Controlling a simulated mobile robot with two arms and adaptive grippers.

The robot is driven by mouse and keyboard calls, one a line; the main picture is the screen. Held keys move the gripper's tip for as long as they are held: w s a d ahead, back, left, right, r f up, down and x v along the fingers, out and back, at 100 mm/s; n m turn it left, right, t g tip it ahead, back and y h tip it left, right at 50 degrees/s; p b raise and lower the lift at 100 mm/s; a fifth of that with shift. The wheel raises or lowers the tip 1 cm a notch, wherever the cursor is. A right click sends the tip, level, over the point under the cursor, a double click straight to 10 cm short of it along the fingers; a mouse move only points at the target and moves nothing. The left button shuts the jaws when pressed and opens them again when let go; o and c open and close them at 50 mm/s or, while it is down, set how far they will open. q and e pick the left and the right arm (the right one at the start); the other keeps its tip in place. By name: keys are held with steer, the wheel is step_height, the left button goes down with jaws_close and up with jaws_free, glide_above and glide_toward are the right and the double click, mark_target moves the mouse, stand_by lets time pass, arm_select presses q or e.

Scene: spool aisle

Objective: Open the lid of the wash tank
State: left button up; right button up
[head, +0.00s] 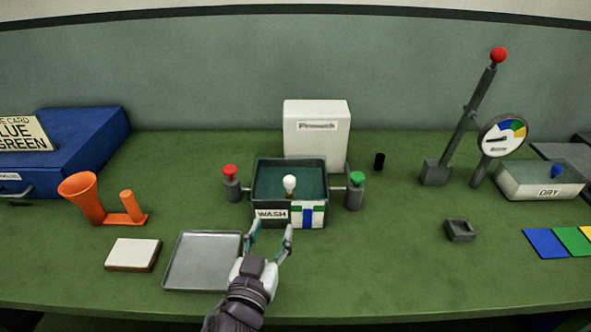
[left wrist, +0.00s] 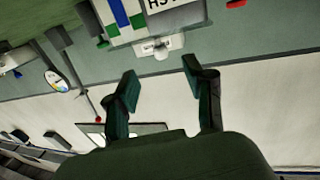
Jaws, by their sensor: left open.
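The wash tank (head: 262,224) is a dark box with a white WASH label and a blue and green striped card on its front. A dark teal top (head: 267,187) with a white round knob (head: 289,182) shows inside its rim; it looks like the lid, lying flat. My left gripper (head: 271,228) is open and empty, at the near side of the tank, its fingers pointing toward the front. Whether it touches the tank I cannot tell.
A red-topped post (head: 231,185) and a green-topped post (head: 355,190) flank the tank. A white box (head: 317,130) stands behind it. A grey tray (head: 203,262) lies front left. An orange funnel (head: 82,195) is left; a lever (head: 465,125) and gauge (head: 503,136) are right.

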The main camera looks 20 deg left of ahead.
mark_target(288, 189)
arm_select(q)
steer(key=w, duration=0.2)
steer(key=w+p, duration=0.1)
steer(key=w, duration=0.2)
steer(key=w+r+p, duration=0.1)
steer(key=w, duration=0.2)
steer(key=shift+a, duration=0.15)
steer(key=w, duration=0.4)
steer(key=shift+w+a+f, duration=0.1)
steer(key=shift+w+f, duration=0.05)
steer(key=shift+w+p, duration=0.35)
steer(key=shift+w, duration=0.35)
steer(key=shift+w+f, duration=0.1)
steer(key=shift+w, duration=0.05)
arm_select(e)
step_height(288, 189, up, 3)
steer(key=shift+s+f, duration=0.1)
steer(key=shift+f, duration=0.1)
arm_select(q)
jaws_close()
arm_select(e)
steer(key=shift+s, duration=0.3)
